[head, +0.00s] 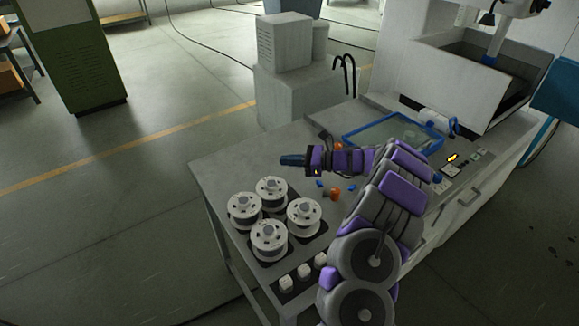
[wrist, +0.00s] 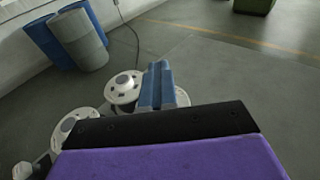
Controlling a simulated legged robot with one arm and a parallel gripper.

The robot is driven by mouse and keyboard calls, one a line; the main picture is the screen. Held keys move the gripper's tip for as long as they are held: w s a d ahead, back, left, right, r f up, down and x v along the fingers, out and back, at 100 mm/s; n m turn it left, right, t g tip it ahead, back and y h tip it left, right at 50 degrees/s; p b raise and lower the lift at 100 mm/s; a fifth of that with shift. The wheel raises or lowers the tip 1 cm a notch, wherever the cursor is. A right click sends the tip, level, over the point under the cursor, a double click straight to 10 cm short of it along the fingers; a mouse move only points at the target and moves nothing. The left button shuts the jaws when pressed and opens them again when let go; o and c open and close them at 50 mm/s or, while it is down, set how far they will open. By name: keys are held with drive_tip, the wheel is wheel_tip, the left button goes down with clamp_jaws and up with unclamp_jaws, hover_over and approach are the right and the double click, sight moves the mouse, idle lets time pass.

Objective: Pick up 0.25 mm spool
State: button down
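Several white wire spools stand upright in a two-by-two group on the table's front left: a back spool (head: 272,192), a left spool (head: 244,209), a right spool (head: 304,215) and a front spool (head: 269,240). No size marks are legible, so I cannot tell which is 0.25 mm. My gripper (head: 292,160) is above the table behind the spools, pointing left, apart from them. Its blue fingers (wrist: 158,86) show in the wrist view, appearing close together with nothing visible between them.
The grey table (head: 225,165) has free room at its back left. Small white blocks (head: 303,271) line its front edge. Small orange and blue parts (head: 334,193) lie under my arm. A blue-rimmed tray (head: 392,132) and a machine (head: 450,75) stand behind right.

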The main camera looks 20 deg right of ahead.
drive_tip(key=shift+r, duration=0.15)
drive_tip(key=shift+c, duration=1.9)
unclamp_jaws()
drive_tip(key=shift+d, duration=0.1)
